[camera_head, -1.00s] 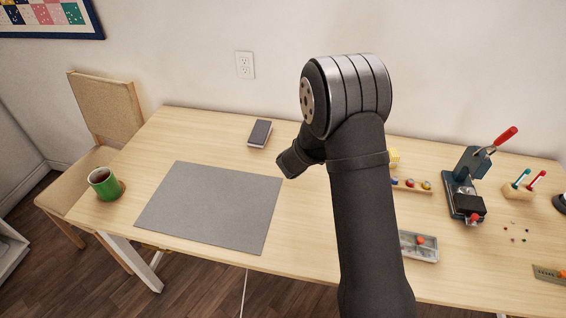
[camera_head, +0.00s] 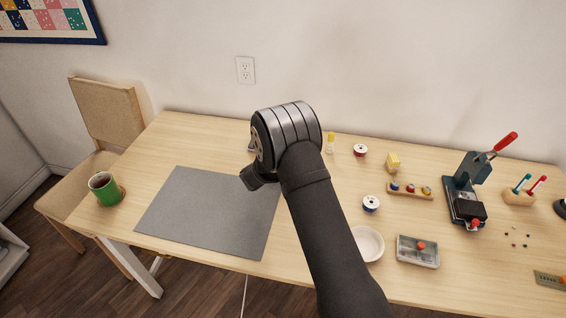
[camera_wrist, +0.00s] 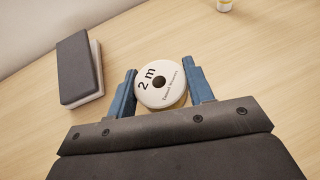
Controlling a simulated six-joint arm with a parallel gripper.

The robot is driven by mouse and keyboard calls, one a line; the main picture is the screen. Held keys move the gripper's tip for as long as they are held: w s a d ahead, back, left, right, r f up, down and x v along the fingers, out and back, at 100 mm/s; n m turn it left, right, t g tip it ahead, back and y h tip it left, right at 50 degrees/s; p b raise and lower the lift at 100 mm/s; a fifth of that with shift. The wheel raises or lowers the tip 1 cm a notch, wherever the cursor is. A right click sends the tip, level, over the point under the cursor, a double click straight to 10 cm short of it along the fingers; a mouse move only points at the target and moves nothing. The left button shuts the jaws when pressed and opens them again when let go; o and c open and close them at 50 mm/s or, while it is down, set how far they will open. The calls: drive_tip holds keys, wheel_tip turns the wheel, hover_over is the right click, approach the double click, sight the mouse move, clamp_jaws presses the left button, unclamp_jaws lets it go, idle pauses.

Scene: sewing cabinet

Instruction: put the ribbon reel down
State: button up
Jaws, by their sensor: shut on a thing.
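In the wrist view, the ribbon reel (camera_wrist: 160,85) is a white disc marked "2 m" with a dark centre hole. It sits between the two blue fingers of my gripper (camera_wrist: 161,88), which is shut on it. I cannot tell whether the reel touches the table. In the head view, my arm hides the held reel and the fingertips. Two other reels stand on the table, one with a red band (camera_head: 360,150) and one with a dark blue band (camera_head: 371,203).
A grey mat (camera_head: 205,215), green mug (camera_head: 104,188), white bowl (camera_head: 368,243), grey tray (camera_head: 418,251), bobbin rack (camera_head: 410,191) and press (camera_head: 467,195) stand on the table (camera_head: 320,262).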

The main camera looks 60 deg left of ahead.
drive_tip(key=shift+f, duration=1.15)
drive_tip(key=shift+f, duration=0.15)
drive_tip(key=o, duration=0.9)
drive_tip(key=shift+o, duration=0.2)
drive_tip(key=shift+r, duration=0.25)
drive_tip(key=v, duration=1.2)
drive_tip(key=shift+f, duration=0.15)
